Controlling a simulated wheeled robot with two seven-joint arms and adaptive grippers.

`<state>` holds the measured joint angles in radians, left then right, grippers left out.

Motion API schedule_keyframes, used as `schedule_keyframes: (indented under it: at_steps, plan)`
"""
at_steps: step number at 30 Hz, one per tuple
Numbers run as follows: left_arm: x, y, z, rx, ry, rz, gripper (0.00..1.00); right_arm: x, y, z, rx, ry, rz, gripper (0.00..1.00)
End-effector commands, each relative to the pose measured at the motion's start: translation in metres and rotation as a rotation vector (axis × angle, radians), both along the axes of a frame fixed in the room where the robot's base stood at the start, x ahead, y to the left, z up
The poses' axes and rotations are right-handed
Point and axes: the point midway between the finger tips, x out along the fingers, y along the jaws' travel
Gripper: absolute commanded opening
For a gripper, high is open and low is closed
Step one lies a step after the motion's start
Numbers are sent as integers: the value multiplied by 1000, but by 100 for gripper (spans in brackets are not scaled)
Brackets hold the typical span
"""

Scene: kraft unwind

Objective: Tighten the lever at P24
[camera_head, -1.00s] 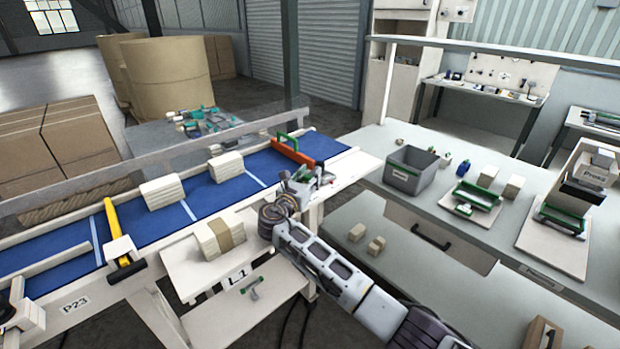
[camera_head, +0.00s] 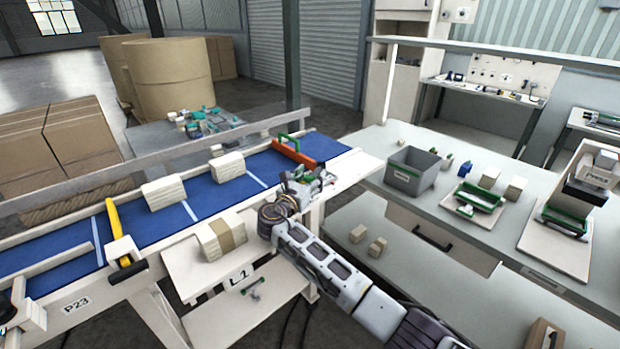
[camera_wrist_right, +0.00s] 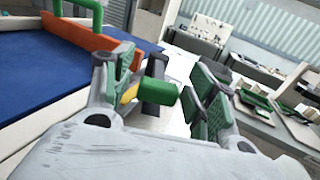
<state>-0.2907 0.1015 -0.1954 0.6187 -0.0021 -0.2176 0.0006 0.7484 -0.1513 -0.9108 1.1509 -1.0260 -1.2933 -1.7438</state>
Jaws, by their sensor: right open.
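My right gripper (camera_head: 308,180) reaches the far right end of the blue conveyor, beside the orange bar (camera_head: 296,153) with its green handle. In the right wrist view my right gripper (camera_wrist_right: 165,84) is open, with green-padded fingers apart. A green cylindrical knob (camera_wrist_right: 158,92) with a dark end and a yellow part behind it shows between the fingers; it appears to be the lever's grip. I cannot tell whether either finger touches it. The lever's base is hidden behind the gripper, and no P24 label is readable.
The blue conveyor (camera_head: 110,226) carries pale blocks (camera_head: 164,192). A yellow-handled bar (camera_head: 117,228) crosses it near the P23 label. A block with a brown band (camera_head: 221,236) sits on a white shelf. The right bench holds a grey bin (camera_head: 411,172) and green fixtures.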

Motion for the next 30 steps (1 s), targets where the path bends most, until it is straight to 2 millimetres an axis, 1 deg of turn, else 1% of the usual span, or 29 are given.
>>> schedule_keyframes:
  at_steps: [5,11,16,24,30]
  plan:
    - [1,-1,0,-1,-1,0,0,-3,1,0,0,0,0,57]
    - [0,0,0,0,0,0,0,-14,6,0,1,-1,2,57]
    - [0,0,0,0,0,1,0,-33,14,-1,0,1,2,57]
    - [0,1,0,1,0,1,0,-70,29,-1,0,1,2,57]
    - [0,1,0,1,0,1,0,-95,39,-1,0,0,1,57]
